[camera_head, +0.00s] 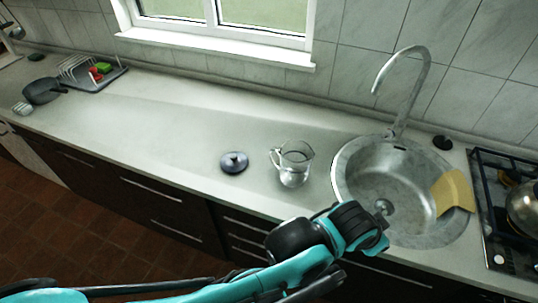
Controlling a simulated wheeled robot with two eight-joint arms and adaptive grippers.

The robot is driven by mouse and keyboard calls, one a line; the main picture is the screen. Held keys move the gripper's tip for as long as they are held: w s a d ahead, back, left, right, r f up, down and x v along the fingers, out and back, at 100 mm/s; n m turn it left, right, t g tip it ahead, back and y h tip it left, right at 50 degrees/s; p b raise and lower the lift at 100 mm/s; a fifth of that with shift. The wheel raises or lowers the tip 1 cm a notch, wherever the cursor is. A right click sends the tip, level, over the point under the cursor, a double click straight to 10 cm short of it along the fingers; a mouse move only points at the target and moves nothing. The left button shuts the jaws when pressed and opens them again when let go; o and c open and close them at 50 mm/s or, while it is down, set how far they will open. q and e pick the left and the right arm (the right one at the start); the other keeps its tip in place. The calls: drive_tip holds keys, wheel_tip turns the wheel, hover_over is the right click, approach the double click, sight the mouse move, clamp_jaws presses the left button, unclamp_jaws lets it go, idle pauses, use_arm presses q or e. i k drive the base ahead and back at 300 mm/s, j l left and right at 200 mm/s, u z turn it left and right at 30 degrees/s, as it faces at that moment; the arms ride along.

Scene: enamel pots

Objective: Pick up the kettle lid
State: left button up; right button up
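A round dark blue-grey lid with a small knob (234,162) lies flat on the pale countertop, left of a clear glass jug (294,166). It stands clear of the jug. A metal kettle (525,208) stands on the hob at the right edge, partly cut off, so I cannot see whether its top is covered. A teal and black arm of mine crosses the bottom of the view, its upper end in front of the counter below the sink. I make out no gripper fingers on it. Nothing touches the lid.
A round steel sink (350,190) with a tall tap (408,90) lies right of the jug, a yellow cloth (453,191) over its rim. A dish rack (92,76) and dark pan (42,91) are far left. The counter left of the lid is clear.

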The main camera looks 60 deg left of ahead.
sight(233, 163)
drive_tip(key=u, duration=2.55)
drive_tip(key=i+j+u, duration=0.5)
drive_tip(key=i+j, duration=0.1)
drive_tip(key=i, duration=0.05)
